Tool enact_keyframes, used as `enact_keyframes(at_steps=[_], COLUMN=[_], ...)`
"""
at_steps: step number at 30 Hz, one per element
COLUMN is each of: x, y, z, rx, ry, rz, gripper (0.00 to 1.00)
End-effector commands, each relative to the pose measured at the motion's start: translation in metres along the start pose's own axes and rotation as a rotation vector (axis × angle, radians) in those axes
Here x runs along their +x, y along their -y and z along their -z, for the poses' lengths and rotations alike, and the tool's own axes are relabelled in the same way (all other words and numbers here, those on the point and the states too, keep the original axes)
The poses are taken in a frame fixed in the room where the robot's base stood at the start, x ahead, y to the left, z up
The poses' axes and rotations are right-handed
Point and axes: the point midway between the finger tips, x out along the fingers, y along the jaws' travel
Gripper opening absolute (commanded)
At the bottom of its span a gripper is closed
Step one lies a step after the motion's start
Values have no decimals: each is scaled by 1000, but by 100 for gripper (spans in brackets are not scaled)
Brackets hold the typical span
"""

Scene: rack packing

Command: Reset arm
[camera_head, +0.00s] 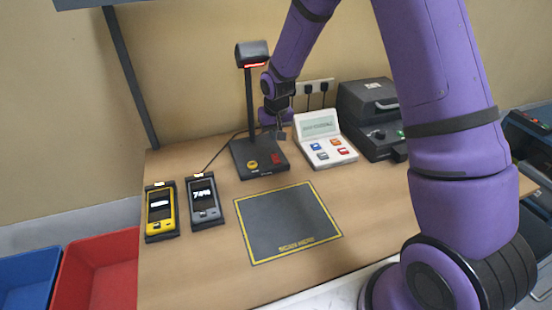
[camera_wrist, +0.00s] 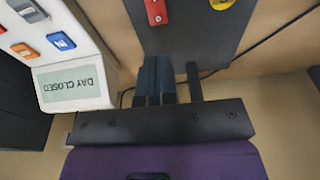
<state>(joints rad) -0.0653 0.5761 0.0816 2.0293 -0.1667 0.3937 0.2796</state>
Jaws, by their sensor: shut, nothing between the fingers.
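My purple arm reaches over the table from the right in the head view, and my gripper (camera_head: 281,134) hangs near the back of the table. It is between the black scanner stand and the white keypad terminal. In the wrist view the dark fingers of my gripper (camera_wrist: 154,78) are together with nothing between them. The scanner stand's base (camera_wrist: 190,22) lies beyond the fingertips, with a red and a yellow button. The white terminal (camera_wrist: 85,50) is at the left of the wrist view, its display reading "DAY CLOSED" upside down.
The black scanner stand (camera_head: 249,100), terminal (camera_head: 341,152) and black printer-like machine (camera_head: 372,125) line the table's back. A yellow handset (camera_head: 160,212) and grey handset (camera_head: 205,202) sit in cradles at left. The dark mat (camera_head: 285,222) is bare. Red (camera_head: 68,262) and blue (camera_head: 30,262) bins stand left.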

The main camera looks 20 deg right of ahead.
Motion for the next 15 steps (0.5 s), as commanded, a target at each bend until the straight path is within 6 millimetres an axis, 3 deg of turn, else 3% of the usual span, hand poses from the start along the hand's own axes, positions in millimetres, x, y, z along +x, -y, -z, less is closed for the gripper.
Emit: enact_keyframes(at_steps=[10,15], x=[-5,-44], y=[-1,-8], z=[0,-5], rx=[0,1], ry=[-4,-28], rz=[-1,-8], gripper=[0,0])
